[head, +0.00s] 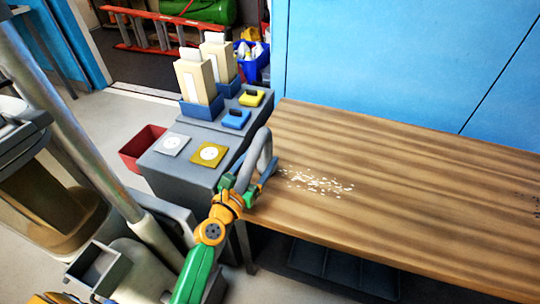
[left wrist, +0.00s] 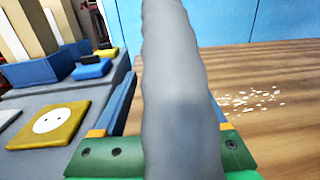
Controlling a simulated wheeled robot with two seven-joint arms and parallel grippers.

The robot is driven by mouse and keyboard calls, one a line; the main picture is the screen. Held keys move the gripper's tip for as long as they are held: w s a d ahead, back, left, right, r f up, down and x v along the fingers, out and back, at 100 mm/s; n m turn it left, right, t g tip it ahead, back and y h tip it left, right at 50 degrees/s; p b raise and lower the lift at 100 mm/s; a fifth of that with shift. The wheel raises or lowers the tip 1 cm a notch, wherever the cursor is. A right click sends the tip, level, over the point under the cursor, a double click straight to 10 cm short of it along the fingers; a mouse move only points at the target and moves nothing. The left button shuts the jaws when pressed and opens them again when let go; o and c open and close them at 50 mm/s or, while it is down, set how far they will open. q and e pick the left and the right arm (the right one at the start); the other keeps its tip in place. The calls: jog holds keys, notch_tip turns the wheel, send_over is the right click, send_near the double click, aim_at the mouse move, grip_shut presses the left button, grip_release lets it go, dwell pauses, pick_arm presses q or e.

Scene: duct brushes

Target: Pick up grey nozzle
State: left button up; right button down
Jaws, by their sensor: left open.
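A grey curved tube-like thing, which looks like the grey nozzle (head: 263,150), stands at the left end of the wooden table, by the grey cabinet. My left gripper (head: 250,180), with green finger bases and blue fingers, is open around its lower part. In the left wrist view the grey nozzle (left wrist: 178,70) rises between the two fingers of my left gripper (left wrist: 168,112) and fills the middle of the picture. Its lower end is hidden, and I cannot tell whether the fingers touch it. My right gripper is not in view.
The wooden table (head: 400,190) is mostly clear, with white flakes (head: 318,182) beside the nozzle. The grey cabinet (head: 205,135) holds blue holders with beige boxes, blue and yellow blocks, and white and yellow plates.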

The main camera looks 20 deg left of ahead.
aim_at(264, 155)
pick_arm(q)
jog(key=w, duration=0.4)
jog(key=shift+d+f+b, duration=0.15)
jog(key=shift+d+b, duration=0.15)
jog(key=shift+d, duration=0.1)
jog(key=shift+w, duration=0.15)
jog(key=shift+c, duration=1)
grip_shut()
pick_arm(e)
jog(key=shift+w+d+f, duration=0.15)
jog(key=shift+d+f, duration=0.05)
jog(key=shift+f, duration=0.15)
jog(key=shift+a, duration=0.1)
